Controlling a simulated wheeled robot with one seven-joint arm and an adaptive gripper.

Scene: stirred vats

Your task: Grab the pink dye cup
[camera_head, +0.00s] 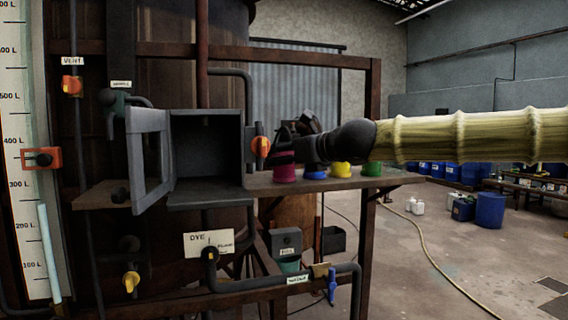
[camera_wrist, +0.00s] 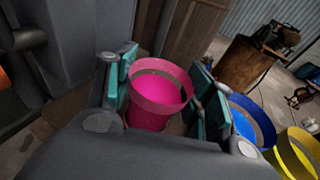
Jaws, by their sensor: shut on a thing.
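The pink dye cup (camera_wrist: 160,95) stands upright between the two teal-padded fingers of my gripper (camera_wrist: 163,90) in the wrist view. The fingers are shut on its sides. In the head view the pink cup (camera_head: 284,172) is at the left end of the row of cups on the wooden shelf (camera_head: 320,183), partly covered by my gripper (camera_head: 283,146). I cannot tell whether its base touches the shelf.
A blue cup (camera_head: 315,174), a yellow cup (camera_head: 340,169) and a green cup (camera_head: 371,169) stand to the right on the shelf. A grey box (camera_head: 206,140) with its door (camera_head: 148,160) open is just left of my gripper. A valve with an orange handle (camera_head: 261,146) is close by.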

